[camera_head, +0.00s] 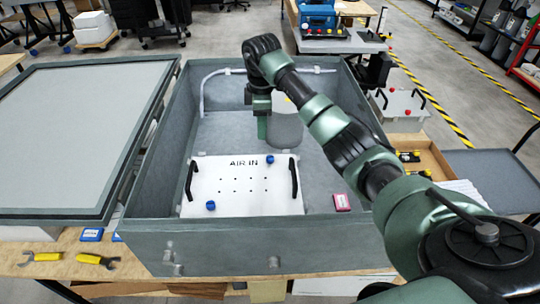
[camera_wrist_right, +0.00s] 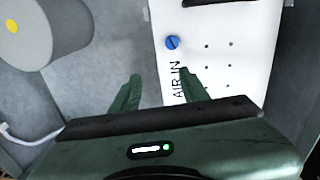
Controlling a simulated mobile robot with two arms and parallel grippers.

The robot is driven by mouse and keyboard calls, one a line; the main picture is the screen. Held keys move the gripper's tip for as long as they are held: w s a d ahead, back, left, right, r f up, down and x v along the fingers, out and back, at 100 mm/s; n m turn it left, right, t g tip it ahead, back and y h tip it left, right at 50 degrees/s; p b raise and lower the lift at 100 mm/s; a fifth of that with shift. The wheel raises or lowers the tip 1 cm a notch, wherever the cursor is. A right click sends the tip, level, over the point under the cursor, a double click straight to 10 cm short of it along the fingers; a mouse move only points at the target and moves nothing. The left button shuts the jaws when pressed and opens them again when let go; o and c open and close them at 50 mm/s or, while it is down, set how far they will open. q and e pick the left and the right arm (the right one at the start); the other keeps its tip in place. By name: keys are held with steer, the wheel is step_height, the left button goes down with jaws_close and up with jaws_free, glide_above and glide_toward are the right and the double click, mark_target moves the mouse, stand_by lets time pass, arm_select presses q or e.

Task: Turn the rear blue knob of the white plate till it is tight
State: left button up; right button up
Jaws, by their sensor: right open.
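The white plate (camera_head: 228,196) lies in the grey open case, with "AIR IN" printed at its rear edge and a black handle on each side. Its rear blue knob (camera_head: 270,159) sits right of the lettering. A front blue knob (camera_head: 210,205) sits at the front left. My right gripper (camera_head: 262,130) points down behind the plate's rear edge, apart from the rear knob. In the right wrist view, the right gripper (camera_wrist_right: 160,75) is open with nothing between its fingers. The rear knob (camera_wrist_right: 172,42) shows beyond the fingertips, with a dark slot across it. My left gripper is out of view.
A grey cylinder (camera_head: 286,130) stands in the case beside my right gripper, partly hidden by my arm. The case's walls (camera_head: 150,160) surround the plate.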

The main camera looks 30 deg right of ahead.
mark_target(270, 157)
steer(key=f+n+b, duration=0.1)
steer(key=n+b, duration=0.1)
steer(key=n, duration=0.8)
steer(key=s+d+f+n+b, duration=0.1)
steer(key=n+b, duration=0.1)
steer(key=n, duration=0.8)
steer(key=s+f+n+g+b, duration=0.1)
steer(key=n+b, duration=0.1)
steer(key=n, duration=0.7)
steer(key=shift+s+d+n, duration=0.15)
steer(key=shift+s+n, duration=0.1)
steer(key=shift+n, duration=0.15)
steer(key=shift+s+f+p, duration=0.1)
steer(key=shift+f+p, duration=0.2)
steer(key=shift+f, duration=0.2)
step_height(270, 157, down, 6)
steer(key=shift+f+p, duration=0.1)
steer(key=shift+p, duration=0.95)
steer(key=shift+f, duration=0.35)
jaws_close()
